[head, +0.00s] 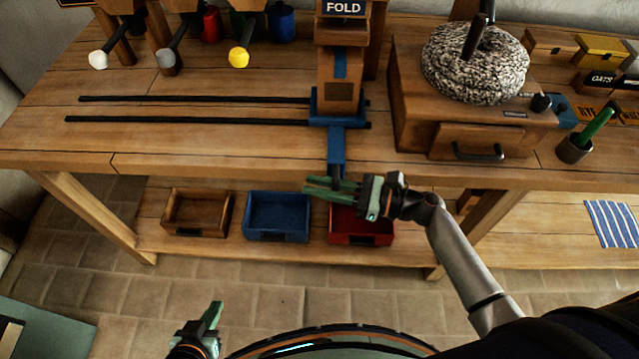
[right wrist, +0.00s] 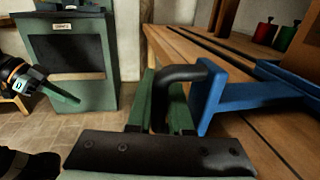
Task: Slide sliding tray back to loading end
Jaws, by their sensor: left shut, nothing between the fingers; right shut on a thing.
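The sliding tray (head: 319,107) is a blue frame at the right end of two dark rails (head: 190,110) on the wooden bench. It sits below a wooden post with a FOLD sign; the post hides part of it. Its blue arm (head: 337,150) reaches over the bench's front edge and also shows in the right wrist view (right wrist: 245,96). My right gripper (head: 332,186) is shut on the tray's dark handle (right wrist: 180,74) at the end of that arm. My left gripper (head: 214,312) is shut and empty, low in front of the bench; it also shows in the right wrist view (right wrist: 62,92).
The rails are clear to the left of the tray. A millstone box (head: 415,110) with a drawer stands to the right. Brown (head: 197,228), blue (head: 277,235) and red (head: 361,240) bins sit on the lower shelf. Spouts with white, grey and yellow ends hang behind the rails.

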